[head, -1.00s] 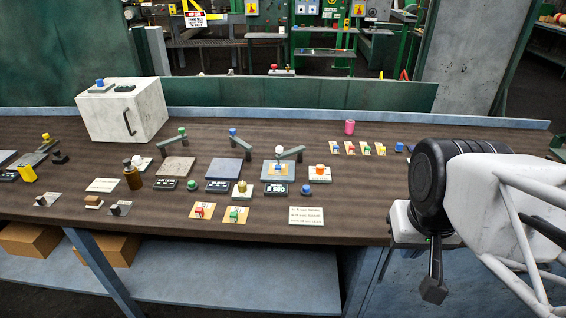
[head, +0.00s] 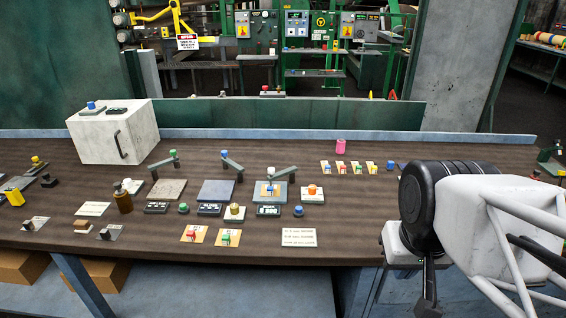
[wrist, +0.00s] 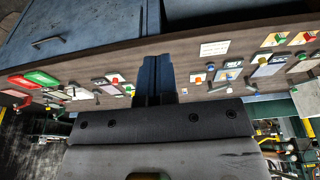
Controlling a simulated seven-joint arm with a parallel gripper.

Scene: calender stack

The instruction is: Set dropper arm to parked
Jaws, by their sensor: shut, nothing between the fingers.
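Three small grey swing arms stand on the brown bench in the head view. One has a green knob (head: 174,153), one a blue knob (head: 224,153), and one, a plain grey arm (head: 283,173), reaches over a pale pad with a small blue-topped piece (head: 269,188). I cannot tell which is the dropper arm; no label is readable. My gripper (head: 428,292) hangs at the bench's front right, well apart from all three arms. In the wrist view its fingers (wrist: 158,75) are closed together and empty.
A white box (head: 110,135) stands at the back left. A paper note (head: 299,237) lies near the front edge. Bare wood lies right of the note.

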